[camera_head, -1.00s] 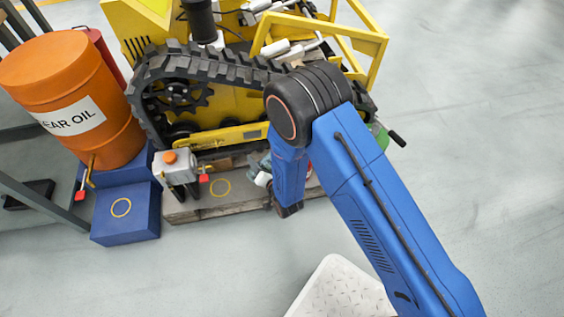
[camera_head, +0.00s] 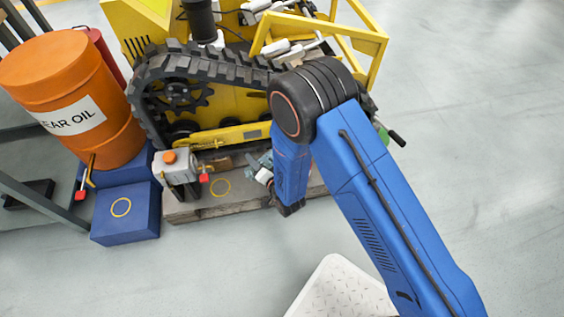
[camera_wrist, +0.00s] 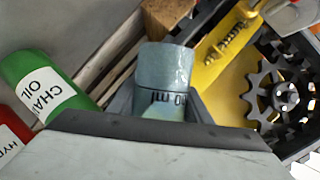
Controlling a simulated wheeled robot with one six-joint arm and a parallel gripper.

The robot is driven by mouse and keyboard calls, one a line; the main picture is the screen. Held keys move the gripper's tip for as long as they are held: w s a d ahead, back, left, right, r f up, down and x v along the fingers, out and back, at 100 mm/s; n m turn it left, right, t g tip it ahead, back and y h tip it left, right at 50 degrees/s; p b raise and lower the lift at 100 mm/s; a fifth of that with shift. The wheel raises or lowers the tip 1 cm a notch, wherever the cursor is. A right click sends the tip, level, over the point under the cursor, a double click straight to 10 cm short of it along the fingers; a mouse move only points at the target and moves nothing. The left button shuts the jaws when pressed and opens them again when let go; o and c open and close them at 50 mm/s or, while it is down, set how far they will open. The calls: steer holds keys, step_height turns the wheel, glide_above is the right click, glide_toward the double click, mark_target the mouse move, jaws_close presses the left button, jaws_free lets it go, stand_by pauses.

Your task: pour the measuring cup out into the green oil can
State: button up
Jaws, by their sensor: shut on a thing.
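The measuring cup (camera_wrist: 165,70) is translucent grey-blue with dark "ml" markings. In the wrist view it sits between the jaws of my gripper (camera_wrist: 160,103), which is shut on it. A paler greenish patch shows low in the cup; I cannot tell its level. The green oil can (camera_wrist: 24,68), labelled "CHAIN OIL", is left of the cup and apart from it. In the head view a small part of the green can (camera_head: 383,134) shows right of my arm, which hides the rest. My gripper there (camera_head: 264,164) is mostly hidden behind my arm.
A red can (camera_wrist: 8,150) stands beside the green one. The yellow tracked carrier (camera_head: 225,135) stands behind my gripper, above a wooden pallet (camera_head: 205,208). A grey container with an orange cap (camera_head: 178,175), blue blocks (camera_head: 125,212) and an orange drum (camera_head: 70,75) are left. The right floor is clear.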

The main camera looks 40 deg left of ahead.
steer(key=shift+s+a+r+m+g+y, duration=0.15)
steer(key=shift+r+m+g+y, duration=0.1)
steer(key=shift+r+m, duration=0.45)
steer(key=shift+s+r+m+g+y, duration=0.15)
steer(key=shift+r+m+y, duration=0.1)
steer(key=shift+r+m, duration=0.4)
stand_by(0.7)
steer(key=shift+w+r+m+g+y+p, duration=0.15)
steer(key=shift+r+m+y+p, duration=0.15)
steer(key=shift+r+m+p, duration=0.35)
steer(key=shift+r+m+g+y+p, duration=0.15)
steer(key=shift+r+m+y+p, duration=0.25)
steer(key=shift+r, duration=0.4)
stand_by(4.5)
